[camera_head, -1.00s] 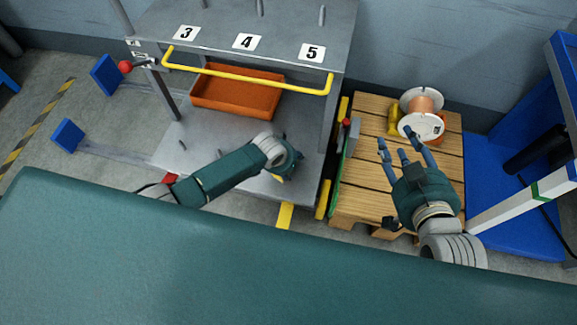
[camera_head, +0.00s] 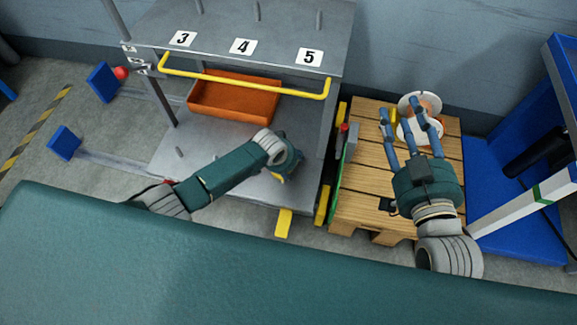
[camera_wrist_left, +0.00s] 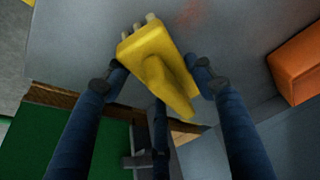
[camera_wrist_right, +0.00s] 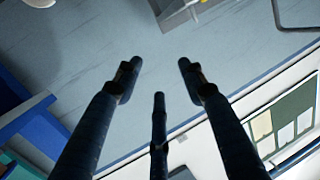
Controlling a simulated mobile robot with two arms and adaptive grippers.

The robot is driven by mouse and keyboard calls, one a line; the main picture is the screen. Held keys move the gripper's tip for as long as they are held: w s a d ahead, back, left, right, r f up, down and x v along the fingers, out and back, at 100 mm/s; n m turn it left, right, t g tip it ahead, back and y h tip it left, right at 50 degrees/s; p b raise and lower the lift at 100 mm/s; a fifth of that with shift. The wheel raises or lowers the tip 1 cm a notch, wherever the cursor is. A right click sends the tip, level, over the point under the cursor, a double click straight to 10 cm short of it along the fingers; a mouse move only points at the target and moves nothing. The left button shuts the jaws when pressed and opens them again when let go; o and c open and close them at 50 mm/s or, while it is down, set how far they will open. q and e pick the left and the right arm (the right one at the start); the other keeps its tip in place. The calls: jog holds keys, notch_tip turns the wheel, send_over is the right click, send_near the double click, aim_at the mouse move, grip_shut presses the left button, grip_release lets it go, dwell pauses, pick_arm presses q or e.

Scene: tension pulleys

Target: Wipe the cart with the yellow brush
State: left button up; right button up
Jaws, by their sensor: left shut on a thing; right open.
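The yellow brush (camera_wrist_left: 158,65) is held between the fingers of my left gripper (camera_wrist_left: 158,80), its bristles toward the grey cart surface. In the head view my left gripper (camera_head: 287,165) is low over the lower shelf of the cart (camera_head: 195,140); the brush is mostly hidden behind it. Whether the bristles touch the shelf I cannot tell. A faint reddish smudge (camera_wrist_left: 188,12) shows on the surface in the left wrist view. My right gripper (camera_head: 402,122) is open and empty over the wooden pallet; its spread fingers also show in the right wrist view (camera_wrist_right: 160,75).
An orange bin (camera_head: 235,98) sits on the shelf behind my left gripper. A yellow handle bar (camera_head: 245,85) runs along the cart's upper shelf. A spool (camera_head: 412,130) stands on the pallet (camera_head: 365,190) by my right fingers. Blue equipment (camera_head: 500,205) is at the right.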

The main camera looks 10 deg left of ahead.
pick_arm(q)
jog(key=shift+w+b, duration=0.3)
jog(key=shift+w, duration=0.2)
jog(key=shift+w+r, duration=0.1)
jog(key=shift+w, duration=0.3)
pick_arm(e)
jog(key=shift+a+r+t+y, duration=0.15)
jog(key=shift+r+t, duration=0.3)
jog(key=shift+r, duration=0.5)
jog(key=shift+a+r+t+y, duration=0.15)
jog(key=shift+r+t, duration=0.25)
jog(key=shift+r, duration=0.5)
jog(key=shift+a+r+t+y, duration=0.15)
jog(key=shift+r+t, duration=0.3)
jog(key=shift+r, duration=0.5)
